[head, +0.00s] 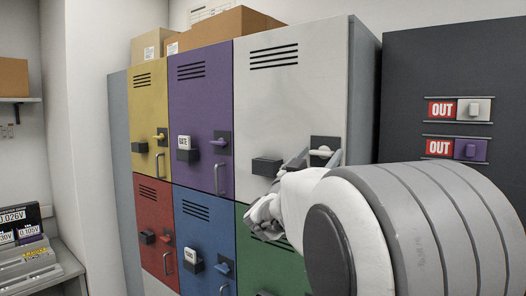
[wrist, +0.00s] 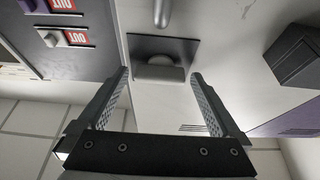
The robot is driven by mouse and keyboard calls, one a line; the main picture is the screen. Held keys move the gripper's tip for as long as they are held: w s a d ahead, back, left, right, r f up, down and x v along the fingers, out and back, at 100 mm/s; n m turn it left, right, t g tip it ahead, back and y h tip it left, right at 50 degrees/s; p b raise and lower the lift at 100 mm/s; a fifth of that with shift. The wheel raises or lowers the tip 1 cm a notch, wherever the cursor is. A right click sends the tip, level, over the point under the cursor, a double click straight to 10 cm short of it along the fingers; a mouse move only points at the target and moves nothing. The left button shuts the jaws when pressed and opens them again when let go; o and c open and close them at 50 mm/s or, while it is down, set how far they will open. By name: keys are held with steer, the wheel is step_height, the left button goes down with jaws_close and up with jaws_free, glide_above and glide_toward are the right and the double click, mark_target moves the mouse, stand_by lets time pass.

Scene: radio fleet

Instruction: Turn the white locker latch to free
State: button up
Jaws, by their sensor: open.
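The white locker (head: 285,95) is the upper right door of the locker block. Its white latch (head: 321,152) sits on a dark plate at the door's right side, with the lever pointing roughly sideways. In the wrist view the latch (wrist: 159,74) shows as a pale lever on the dark plate, between and just beyond my fingertips. My gripper (head: 318,160) is open in front of the latch, one finger on each side; the wrist view shows the open fingers (wrist: 160,78) with gaps to the lever. My forearm hides the area below the latch in the head view.
A dark box (head: 266,166) juts from the white door left of the latch. A metal handle (wrist: 162,12) is near the plate. Yellow (head: 149,105), purple (head: 200,100), red, blue and green doors adjoin. A dark panel (head: 440,65) with "OUT" tags stands right.

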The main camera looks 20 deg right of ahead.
steer(key=shift+d, duration=0.1)
steer(key=c, duration=1.2)
steer(key=shift+c, duration=0.2)
steer(key=shift+b, duration=0.35)
steer(key=m+g+b, duration=0.2)
steer(key=m, duration=0.1)
steer(key=m+g+b, duration=0.1)
steer(key=m, duration=0.3)
steer(key=m+g+h+b, duration=0.1)
steer(key=m+g+b, duration=0.1)
steer(key=m, duration=0.2)
steer(key=shift+w+g+b, duration=0.15)
steer(key=shift+g+b, duration=0.15)
steer(key=m+g, duration=0.1)
steer(key=m, duration=0.2)
steer(key=m+g+y, duration=0.1)
steer(key=m, duration=0.3)
steer(key=shift+r, duration=0.15)
steer(key=m+g+y, duration=0.1)
steer(key=m, duration=0.3)
steer(key=shift+m+y, duration=0.3)
